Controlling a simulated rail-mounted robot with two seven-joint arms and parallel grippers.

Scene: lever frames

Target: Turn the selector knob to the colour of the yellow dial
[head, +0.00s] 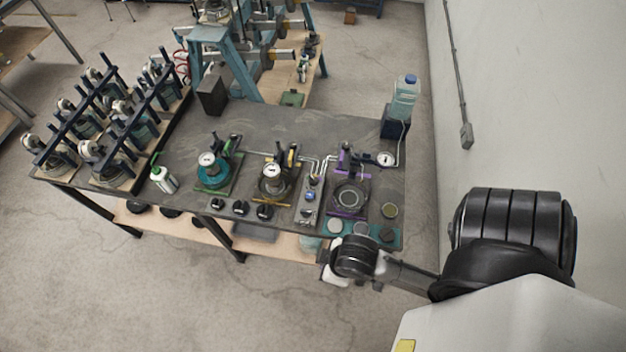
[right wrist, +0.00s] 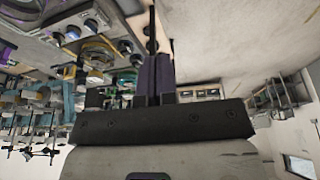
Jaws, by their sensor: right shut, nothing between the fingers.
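On the bench, a grey control panel (head: 311,203) carries a small blue knob (head: 309,195), probably the selector; its pointing direction is too small to read. A round white dial (head: 273,170) stands on a unit with a yellow-edged base, left of the panel. Another dial (head: 207,159) sits on a teal and green unit, and a purple unit (head: 349,198) stands right of the panel. My right gripper (right wrist: 153,78) is shut and empty; in the head view it is near the bench's front edge, its fingertips largely hidden by my wrist. My left gripper is out of view.
Three black knobs (head: 240,208) line the bench front. A green-and-white bottle (head: 163,180) stands left, a blue-capped water bottle (head: 404,98) at back right. Racks of gauges (head: 105,125) fill the left side. A teal mat (head: 386,236) with round pieces lies at the front right corner.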

